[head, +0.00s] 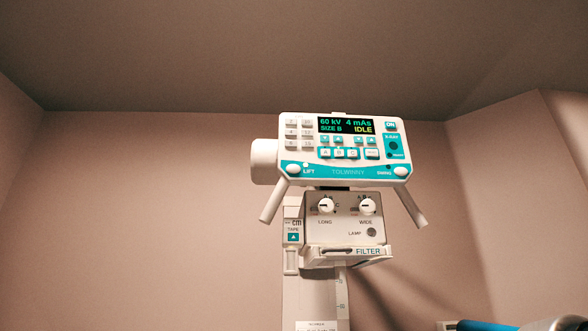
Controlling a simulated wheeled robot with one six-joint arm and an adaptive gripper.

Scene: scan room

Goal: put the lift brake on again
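The X-ray head with its white and teal control panel (345,150) hangs upright in the middle of the head view. The lift brake button (293,169), a white oval marked LIFT, is at the panel's lower left. A small indicator (305,165) beside it looks pale or lit. The matching SWING button (401,171) is at the lower right, with a dark indicator by it. The display (346,125) reads 60 kV, 4 mAs, SIZE B, IDLE. My gripper is not in view.
Two grey handles, left (273,202) and right (411,205), slant down from the panel. The collimator box (346,218) with two knobs and a filter slot (352,251) sits below. A column (312,290) stands behind. The wall space on both sides is clear.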

